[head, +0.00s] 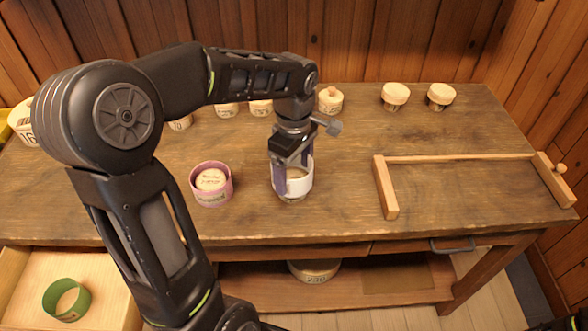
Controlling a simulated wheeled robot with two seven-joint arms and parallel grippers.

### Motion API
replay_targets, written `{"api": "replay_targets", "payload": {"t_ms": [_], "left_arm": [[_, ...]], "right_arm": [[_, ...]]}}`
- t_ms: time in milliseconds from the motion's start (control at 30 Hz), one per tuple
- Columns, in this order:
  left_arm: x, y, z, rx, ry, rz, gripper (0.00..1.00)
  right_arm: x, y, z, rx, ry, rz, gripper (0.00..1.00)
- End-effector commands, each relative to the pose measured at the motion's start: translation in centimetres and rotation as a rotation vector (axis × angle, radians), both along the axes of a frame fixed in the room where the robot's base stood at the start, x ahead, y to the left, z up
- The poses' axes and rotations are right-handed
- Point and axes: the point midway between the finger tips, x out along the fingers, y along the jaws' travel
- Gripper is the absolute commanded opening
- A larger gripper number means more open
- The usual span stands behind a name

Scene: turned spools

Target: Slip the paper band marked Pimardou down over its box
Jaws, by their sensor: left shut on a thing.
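The band is a short ring, roughly upright. A round wooden box (293,199) shows under and inside it, so the band appears to be around the box at least in part. The fingers hide some of both, and I cannot read the marking on the band. My right gripper is not in view.
A pink band (211,197) surrounds another round box (210,180) to the left. Several lidded boxes stand along the back, including one (395,95). A wooden frame (386,188) lies right. An open drawer (105,301) holds a green band (67,300).

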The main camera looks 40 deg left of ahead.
Motion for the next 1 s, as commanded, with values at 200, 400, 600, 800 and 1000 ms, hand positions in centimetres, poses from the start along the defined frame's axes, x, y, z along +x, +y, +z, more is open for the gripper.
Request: {"api": "replay_targets", "payload": {"t_ms": [200,400,600,800,1000], "left_arm": [[0.0,0.0,-0.3,0.000,0.000,0.000,0.42],[0.0,0.0,-0.9,0.000,0.000,0.000,0.42],[0.0,0.0,-1.0,0.000,0.000,0.000,0.42],[0.0,0.0,-0.9,0.000,0.000,0.000,0.42],[0.0,0.0,-1.1,0.000,0.000,0.000,0.42]], "right_arm": [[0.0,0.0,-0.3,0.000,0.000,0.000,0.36],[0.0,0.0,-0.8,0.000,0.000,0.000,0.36],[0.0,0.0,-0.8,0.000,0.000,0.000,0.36],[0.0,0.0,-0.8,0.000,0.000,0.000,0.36],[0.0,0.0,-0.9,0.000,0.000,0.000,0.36]]}}
